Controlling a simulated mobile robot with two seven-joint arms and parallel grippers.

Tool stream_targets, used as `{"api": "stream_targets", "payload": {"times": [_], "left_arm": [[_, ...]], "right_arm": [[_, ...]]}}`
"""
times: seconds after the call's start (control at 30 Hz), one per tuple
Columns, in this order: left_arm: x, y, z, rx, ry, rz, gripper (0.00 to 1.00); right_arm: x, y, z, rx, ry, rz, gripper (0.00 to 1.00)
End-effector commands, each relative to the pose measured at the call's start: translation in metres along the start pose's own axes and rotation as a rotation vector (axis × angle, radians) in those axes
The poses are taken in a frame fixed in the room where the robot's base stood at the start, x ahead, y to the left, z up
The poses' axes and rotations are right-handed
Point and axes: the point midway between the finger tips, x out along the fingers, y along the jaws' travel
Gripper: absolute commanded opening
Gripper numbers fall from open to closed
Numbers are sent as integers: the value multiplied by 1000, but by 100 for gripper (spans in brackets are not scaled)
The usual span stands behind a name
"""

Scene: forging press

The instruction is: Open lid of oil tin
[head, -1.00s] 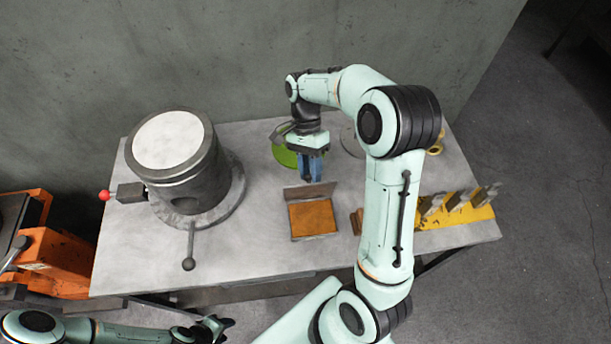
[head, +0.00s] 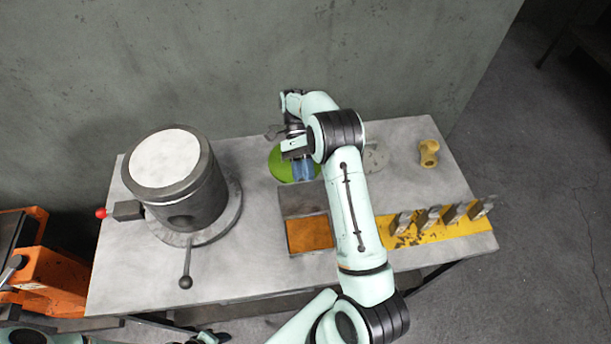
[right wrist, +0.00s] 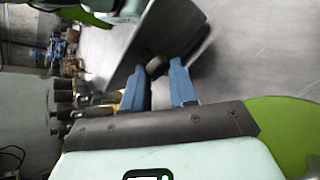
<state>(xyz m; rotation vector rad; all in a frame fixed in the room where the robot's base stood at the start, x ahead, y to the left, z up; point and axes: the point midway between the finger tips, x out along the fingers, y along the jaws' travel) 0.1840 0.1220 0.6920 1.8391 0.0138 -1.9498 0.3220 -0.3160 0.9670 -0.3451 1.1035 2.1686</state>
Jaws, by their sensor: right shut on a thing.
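The oil tin (head: 310,234) is a low square tin with orange-brown contents, standing at the middle of the table. Its grey lid (head: 299,203) is swung up at the back edge and leans away, leaving the tin open. My right gripper (head: 303,174) is at the lid's far side with its blue fingers. In the right wrist view, the fingers (right wrist: 159,88) are close around a dark knob (right wrist: 153,66) on the lid plate (right wrist: 165,38). My left gripper (head: 207,338) barely shows at the bottom edge; its fingers cannot be made out.
A green disc (head: 281,163) lies behind the gripper. A large dark cylinder (head: 190,205) with a lever stands left. A yellow rack (head: 425,234) with several metal clamps and a yellowish spool (head: 429,153) are on the right. The table's back right is mostly clear.

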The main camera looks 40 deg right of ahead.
Motion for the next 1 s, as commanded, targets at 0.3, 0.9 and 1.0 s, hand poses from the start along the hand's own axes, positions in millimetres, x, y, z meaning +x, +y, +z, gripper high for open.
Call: {"api": "stream_targets", "payload": {"times": [0.3,0.9,1.0], "left_arm": [[1,-1,1,0,-1,0,43],[0,0,0,0,0,0,43],[0,0,0,0,0,0,43]], "right_arm": [[6,-9,3,-14,-10,-2,0],[4,-5,3,-10,-13,0,53],[3,-5,3,-9,-13,-1,53]]}}
